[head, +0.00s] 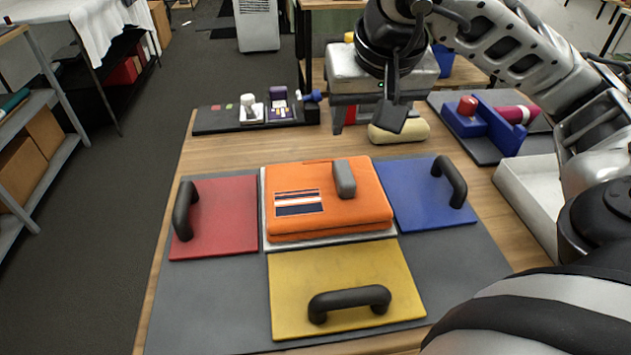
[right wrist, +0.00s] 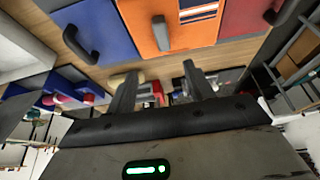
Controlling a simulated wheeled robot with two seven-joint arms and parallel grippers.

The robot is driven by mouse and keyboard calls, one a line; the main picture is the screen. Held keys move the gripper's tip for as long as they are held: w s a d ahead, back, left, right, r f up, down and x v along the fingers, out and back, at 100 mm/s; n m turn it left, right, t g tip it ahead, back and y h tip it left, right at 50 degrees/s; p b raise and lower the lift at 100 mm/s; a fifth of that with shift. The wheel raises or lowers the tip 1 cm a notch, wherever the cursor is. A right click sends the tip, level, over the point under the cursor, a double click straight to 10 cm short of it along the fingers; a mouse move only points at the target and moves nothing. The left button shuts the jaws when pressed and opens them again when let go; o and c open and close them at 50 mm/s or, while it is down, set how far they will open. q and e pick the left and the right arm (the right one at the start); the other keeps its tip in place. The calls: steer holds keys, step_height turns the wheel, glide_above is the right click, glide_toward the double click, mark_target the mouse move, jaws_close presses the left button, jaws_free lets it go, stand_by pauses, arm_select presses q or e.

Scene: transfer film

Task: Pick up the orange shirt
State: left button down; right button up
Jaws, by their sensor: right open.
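The orange shirt (head: 345,205) lies folded in a flat stack on a pale board (head: 265,235) in the middle of the table, with a striped patch facing up. A grey upright block or handle (head: 344,178) stands on its right part. The shirt shows upside down at the top of the right wrist view (right wrist: 150,25). My right gripper (head: 393,115) is above the table's back part, beyond the shirt and apart from it. In the right wrist view its two fingers (right wrist: 158,78) are spread with nothing between them. My left gripper is not in view.
Red (head: 225,220), blue (head: 425,210) and yellow (head: 295,290) panels with black handles surround the shirt on a grey mat (head: 190,310). Behind are a cream roll (head: 405,132), a dark tray with small items (head: 215,120), and a blue holder (head: 485,125) with red pieces at right.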

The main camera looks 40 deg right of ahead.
steer(key=b, duration=0.2)
glide_above(344, 172)
steer(key=s, duration=0.3)
steer(key=f, duration=0.8)
steer(key=shift+w+a+f, duration=0.15)
steer(key=shift+a+f, duration=0.2)
steer(key=shift+a, duration=0.05)
steer(key=shift+x, duration=2.8)
steer(key=shift+w+a+r, duration=0.1)
steer(key=shift+w+a, duration=0.05)
steer(key=shift+w, duration=0.05)
jaws_close()
